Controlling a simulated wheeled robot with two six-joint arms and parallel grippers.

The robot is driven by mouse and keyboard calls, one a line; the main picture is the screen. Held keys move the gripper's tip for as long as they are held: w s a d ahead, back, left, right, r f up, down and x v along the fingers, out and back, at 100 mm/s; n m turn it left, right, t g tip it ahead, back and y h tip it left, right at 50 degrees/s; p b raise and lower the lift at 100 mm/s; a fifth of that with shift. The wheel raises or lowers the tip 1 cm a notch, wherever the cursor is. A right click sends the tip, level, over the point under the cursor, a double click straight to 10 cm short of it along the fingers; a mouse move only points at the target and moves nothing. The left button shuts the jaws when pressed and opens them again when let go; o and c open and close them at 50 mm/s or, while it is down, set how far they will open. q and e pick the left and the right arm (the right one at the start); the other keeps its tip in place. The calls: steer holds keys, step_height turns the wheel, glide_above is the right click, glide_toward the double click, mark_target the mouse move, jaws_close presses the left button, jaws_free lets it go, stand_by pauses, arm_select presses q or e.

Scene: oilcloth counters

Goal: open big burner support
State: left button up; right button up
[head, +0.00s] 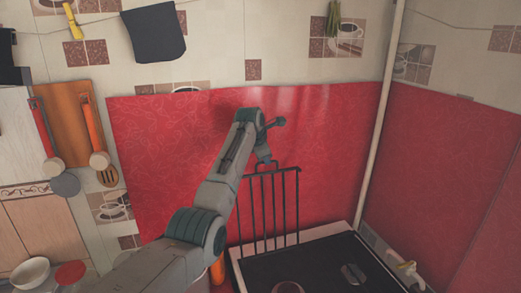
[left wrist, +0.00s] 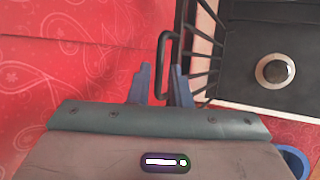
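The big burner support (head: 298,205), a black barred grate, stands roughly upright at the back left of the stove (head: 310,262). My left gripper (head: 264,161) is at its top edge in the head view. In the left wrist view, the fingers of my left gripper (left wrist: 160,88) are apart, with the black handle bar of the burner support (left wrist: 162,62) between them. Small gaps show on both sides of the bar, so the gripper looks open around it. The grate's bars run off to the right there. My right gripper is in neither view.
A red patterned wall panel (head: 160,160) is close behind the grate. A pale vertical pipe (head: 378,125) rises right of it. A round burner (left wrist: 273,71) shows on the dark stove top. Utensils hang at the left, and a white bowl (head: 30,272) stands at lower left.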

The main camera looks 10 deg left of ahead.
arm_select(q)
steer(key=b+v, duration=0.3)
steer(key=v, duration=0.5)
steer(key=shift+s+b, duration=0.2)
steer(key=shift+b, duration=0.2)
steer(key=shift+a+r, duration=0.15)
